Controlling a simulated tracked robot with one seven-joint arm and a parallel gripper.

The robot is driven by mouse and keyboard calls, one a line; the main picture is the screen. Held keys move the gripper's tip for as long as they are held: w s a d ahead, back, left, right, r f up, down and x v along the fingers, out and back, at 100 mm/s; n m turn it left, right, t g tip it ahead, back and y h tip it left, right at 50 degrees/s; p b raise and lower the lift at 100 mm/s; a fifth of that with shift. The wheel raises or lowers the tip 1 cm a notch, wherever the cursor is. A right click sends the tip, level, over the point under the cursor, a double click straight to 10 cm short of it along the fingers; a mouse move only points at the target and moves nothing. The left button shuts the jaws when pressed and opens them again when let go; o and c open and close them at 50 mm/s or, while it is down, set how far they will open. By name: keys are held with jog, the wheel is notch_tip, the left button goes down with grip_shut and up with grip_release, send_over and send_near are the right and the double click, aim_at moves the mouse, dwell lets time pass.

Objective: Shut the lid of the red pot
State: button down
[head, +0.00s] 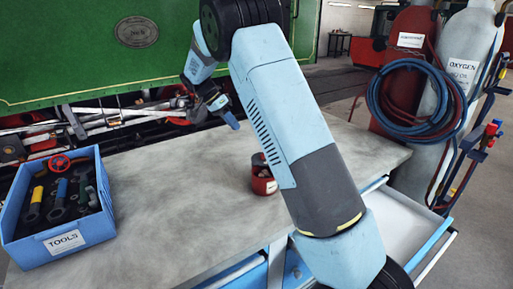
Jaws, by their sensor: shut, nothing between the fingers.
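The red pot (262,184) stands on the grey worktop, partly hidden behind my arm. It has a pale label low on its side. A red part rises at its upper rim and looks like a raised lid (258,159), but it is small and half covered, so its exact angle cannot be told. My gripper (232,120) is shut and empty. It hangs in the air above the far part of the worktop, up and left of the pot in the picture, and does not touch it.
A blue tool box (62,238) with several tools stands at the worktop's left. An open drawer (405,222) juts out at the right front. Gas cylinders (459,60) with a coiled hose (412,100) stand at the right. The green tram (90,50) is behind. The worktop's middle (185,190) is clear.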

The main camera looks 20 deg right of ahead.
aim_at(256, 155)
jog(key=shift+s+d+f, duration=0.95)
jog(key=shift+d+f, duration=0.3)
jog(key=shift+f, duration=0.15)
jog(key=shift+s+d+f, duration=0.9)
jog(key=shift+d+f, duration=0.3)
jog(key=shift+f, duration=0.15)
jog(key=shift+s+d+f, duration=0.95)
jog(key=shift+d+f, duration=0.3)
jog(key=shift+f, duration=0.15)
